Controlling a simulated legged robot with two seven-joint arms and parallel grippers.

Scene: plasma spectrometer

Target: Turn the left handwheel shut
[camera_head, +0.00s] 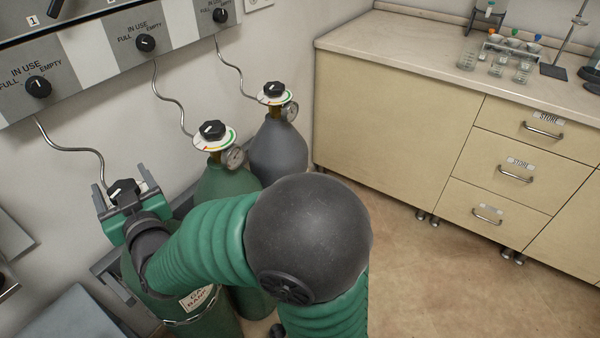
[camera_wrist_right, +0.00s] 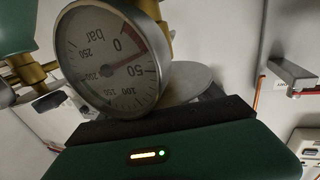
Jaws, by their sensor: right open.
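The left handwheel (camera_head: 122,189) is a black knob on top of the leftmost green gas cylinder (camera_head: 168,300), seen in the head view. My right gripper (camera_head: 124,198) is at it, with one finger on each side of the knob. Its jaws are open, and I cannot tell whether either finger touches the knob. The gripper and my arm hide most of the valve below. In the right wrist view a round pressure gauge (camera_wrist_right: 112,62) appears upside down, close beyond the gripper's dark green edge. The handwheel cannot be made out there. My left gripper is not in view.
A middle handwheel (camera_head: 212,131) on a green cylinder and a right handwheel (camera_head: 274,89) on a grey cylinder stand close by. A wall panel (camera_head: 90,60) with dials is above, with hoses running down. A beige cabinet (camera_head: 400,120) stands right, with free floor before it.

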